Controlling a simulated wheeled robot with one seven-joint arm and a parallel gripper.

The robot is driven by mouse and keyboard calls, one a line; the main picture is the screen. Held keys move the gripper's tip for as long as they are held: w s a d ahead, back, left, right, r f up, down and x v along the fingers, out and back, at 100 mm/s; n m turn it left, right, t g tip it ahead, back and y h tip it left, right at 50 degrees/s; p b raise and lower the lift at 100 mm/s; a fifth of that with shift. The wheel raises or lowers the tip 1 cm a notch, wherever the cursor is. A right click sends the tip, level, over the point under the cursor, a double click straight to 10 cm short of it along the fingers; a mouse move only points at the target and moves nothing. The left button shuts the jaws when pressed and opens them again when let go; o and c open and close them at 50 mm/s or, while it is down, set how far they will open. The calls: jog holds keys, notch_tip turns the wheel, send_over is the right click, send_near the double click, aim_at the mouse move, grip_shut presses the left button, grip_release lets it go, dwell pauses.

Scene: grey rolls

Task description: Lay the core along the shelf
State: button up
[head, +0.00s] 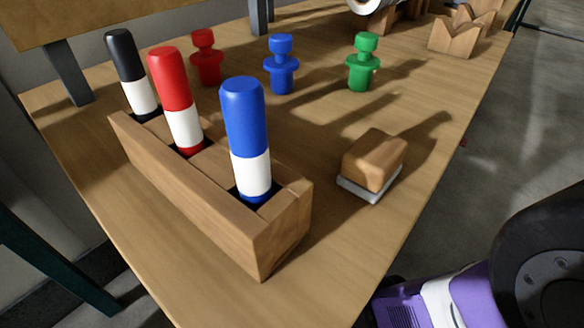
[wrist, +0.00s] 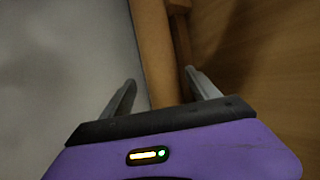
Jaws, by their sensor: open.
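In the wrist view my gripper (wrist: 160,78) is open, with its two grey fingers apart. A smooth tan, rounded strip (wrist: 152,45) runs lengthwise between and beyond the fingers; it looks like the cardboard core, but I cannot be sure. No contact with either finger is clear, and its near end is hidden behind my gripper. In the head view a raised wooden board (head: 85,14) at the upper left stands on dark legs above the table and may be the shelf.
On the wooden table (head: 330,255), a wooden holder (head: 190,190) carries black, red and blue markers.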

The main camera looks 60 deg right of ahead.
jog(key=p+v, duration=0.4)
jog(key=v, duration=0.3)
jog(key=shift+s+a+r, duration=0.2)
dwell(0.4)
